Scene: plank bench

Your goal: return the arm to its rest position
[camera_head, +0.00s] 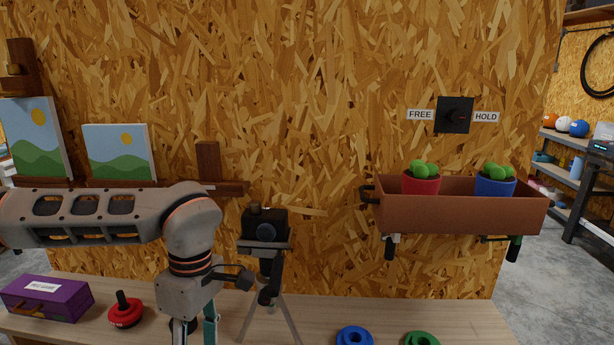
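My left arm (90,215) comes in from the left and reaches across in front of the panel. Its gripper (196,332) points down over the bench at the bottom edge of the view. Its two fingers stand a little apart, but their tips are cut off by the picture edge. A dark thing shows behind the fingers, and I cannot tell whether they touch it. My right arm and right gripper are not in view.
A camera on a tripod (265,232) stands just right of my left gripper. A purple box (48,298) and red knobbed disc (125,312) lie left. Blue (354,336) and green (422,339) rings lie right. A planter (460,213) with two pots hangs on the panel.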

